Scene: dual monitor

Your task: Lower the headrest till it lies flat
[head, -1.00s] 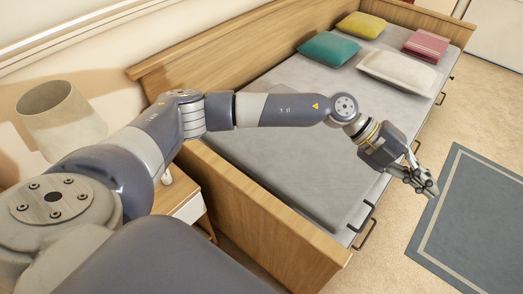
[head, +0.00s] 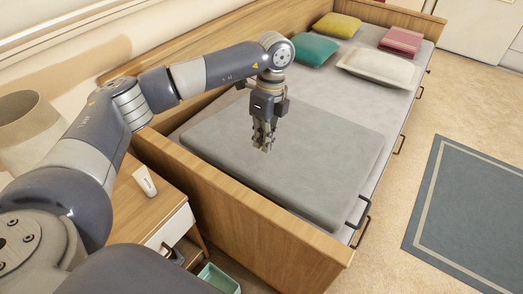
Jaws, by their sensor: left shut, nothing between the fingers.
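The headrest (head: 310,170) is the grey padded panel at the near end of the bed, with a black handle (head: 356,212) at its right corner. It looks flat or almost flat; I cannot tell whether a small tilt is left. My left gripper (head: 263,150) points down over the far left part of the panel, with its fingers shut and empty. Its tips are on the panel or just above it; I cannot tell which. My right gripper is not in view.
The wooden end board (head: 250,222) and back board (head: 200,72) border the bed. Pillows and a folded red blanket (head: 402,40) lie at the far end. A nightstand (head: 120,215) with a white tube (head: 144,181) stands at left, near a lamp (head: 30,130). The floor at right is clear around a rug (head: 465,215).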

